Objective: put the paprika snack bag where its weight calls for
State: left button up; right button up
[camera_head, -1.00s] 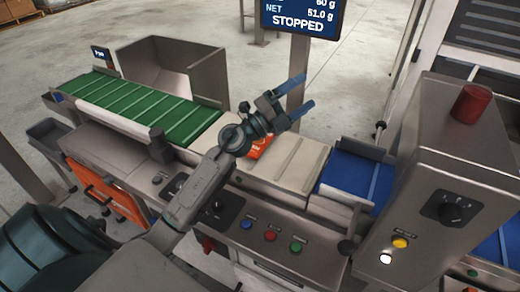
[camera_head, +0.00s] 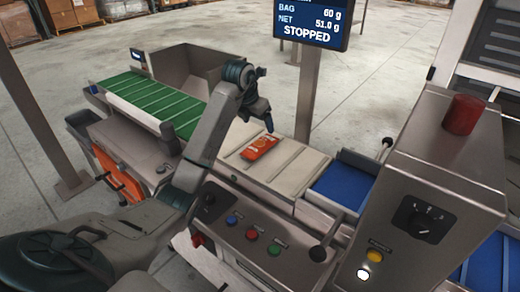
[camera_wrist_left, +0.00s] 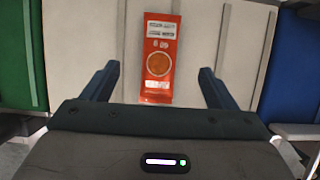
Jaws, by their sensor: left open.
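The paprika snack bag (camera_head: 260,147), orange with a white label, lies flat on the cream weighing belt (camera_head: 293,176). In the left wrist view the bag (camera_wrist_left: 159,60) lies ahead of and between the two open blue fingers, touching neither. My left gripper (camera_head: 268,115) is above the belt near the bag, open and empty. In the left wrist view the gripper (camera_wrist_left: 158,88) points at the bag's near end. The display (camera_head: 310,22) reads BAG 60 g, NET 51.0 g, STOPPED. My right gripper is not in view.
A green ribbed belt (camera_head: 155,97) runs at the left and a blue belt (camera_head: 340,187) at the right. Blue, red and green buttons (camera_head: 252,234) line the front panel. A control box with a red lamp (camera_head: 464,115) stands right.

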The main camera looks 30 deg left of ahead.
aim_at(263, 140)
pick_arm(q)
jog(key=x, duration=0.5)
jog(key=shift+f, duration=0.2)
jog(key=x, duration=0.4)
jog(key=shift+f+p, duration=0.35)
jog(key=shift+f, duration=0.05)
jog(key=shift+s, duration=0.1)
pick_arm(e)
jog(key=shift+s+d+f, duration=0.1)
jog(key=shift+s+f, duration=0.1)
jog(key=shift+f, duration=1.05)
pick_arm(q)
jog(key=c, duration=1.1)
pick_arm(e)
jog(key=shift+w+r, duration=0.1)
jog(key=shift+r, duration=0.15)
pick_arm(q)
jog(key=shift+r, duration=0.1)
jog(key=shift+c, duration=0.2)
